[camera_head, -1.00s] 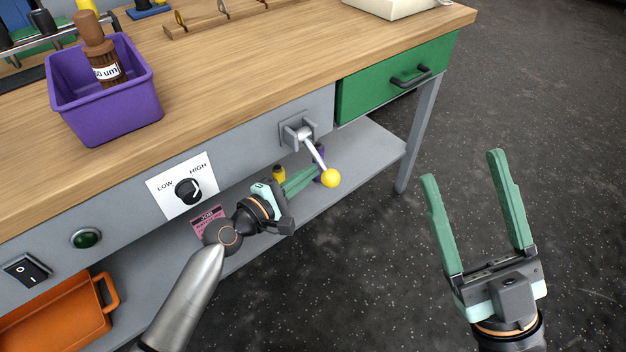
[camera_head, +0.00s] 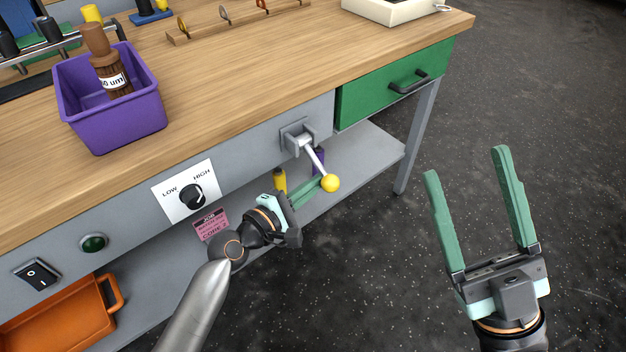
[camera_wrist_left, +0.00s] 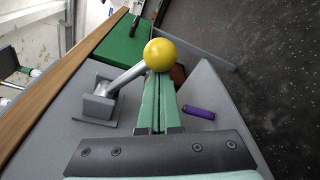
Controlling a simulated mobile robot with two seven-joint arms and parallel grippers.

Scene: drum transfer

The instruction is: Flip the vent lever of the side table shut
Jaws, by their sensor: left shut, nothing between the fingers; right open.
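The vent lever (camera_head: 314,158) is a silver rod with a yellow ball knob (camera_head: 330,183), mounted on a grey bracket on the front panel of the side table (camera_head: 240,130). The rod slants outward and down to the right. My left gripper (camera_head: 318,184) is shut and empty, with its green fingertips right by the knob. In the left wrist view the knob (camera_wrist_left: 160,55) sits at the fingertips (camera_wrist_left: 160,80); whether they touch I cannot tell. My right gripper (camera_head: 466,162) is open and empty over the floor at the right.
The panel also holds a LOW/HIGH dial (camera_head: 192,196), a green button (camera_head: 94,243) and a black switch (camera_head: 37,274). A green drawer (camera_head: 390,87) is right of the lever. The lower shelf (camera_head: 375,150) holds an orange tray (camera_head: 60,318). A purple bin (camera_head: 115,120) stands on top.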

